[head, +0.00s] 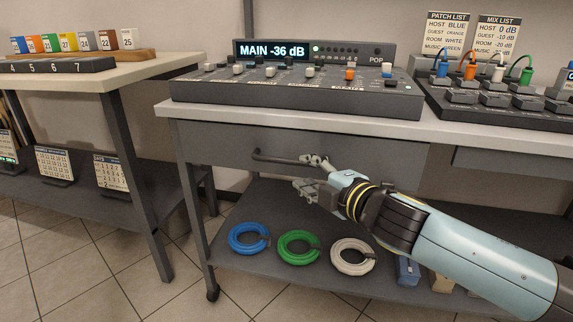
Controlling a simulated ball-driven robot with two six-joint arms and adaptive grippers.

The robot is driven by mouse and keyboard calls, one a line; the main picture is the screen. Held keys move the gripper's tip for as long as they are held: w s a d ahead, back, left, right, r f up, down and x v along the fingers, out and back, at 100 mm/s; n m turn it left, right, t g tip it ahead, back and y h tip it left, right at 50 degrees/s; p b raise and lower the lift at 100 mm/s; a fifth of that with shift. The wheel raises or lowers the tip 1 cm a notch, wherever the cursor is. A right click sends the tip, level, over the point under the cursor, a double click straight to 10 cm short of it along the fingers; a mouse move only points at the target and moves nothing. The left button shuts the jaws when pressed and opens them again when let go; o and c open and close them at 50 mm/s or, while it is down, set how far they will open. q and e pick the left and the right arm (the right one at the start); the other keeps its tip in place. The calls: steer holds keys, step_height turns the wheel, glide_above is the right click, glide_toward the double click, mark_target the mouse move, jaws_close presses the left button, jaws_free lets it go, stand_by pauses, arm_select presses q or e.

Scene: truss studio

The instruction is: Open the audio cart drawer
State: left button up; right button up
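The audio cart (170,109) has a grey drawer (215,145) under its light top. The drawer front looks flush with the cart frame, so it appears shut. Its dark bar handle (275,159) runs across the front. My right gripper (306,174) is at the right part of the handle, with its fingers spread apart. The upper finger overlaps the bar's right end and hides it; the lower finger is below the bar. I cannot tell whether a finger touches the handle. My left gripper is not in view.
A mixer (300,92) with a display and a patch box (490,108) with cables stand on the cart top. The lower shelf holds blue (238,249), green (287,256) and white cable coils (340,268). Another table (150,70) stands at the left, with a floor gap between.

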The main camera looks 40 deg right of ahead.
mark_target(289, 162)
steer(key=w, duration=0.5)
steer(key=w+f+p, duration=0.1)
steer(key=w, duration=0.2)
steer(key=shift+w+d+f, duration=0.1)
steer(key=shift+w+d, duration=0.2)
jaws_close()
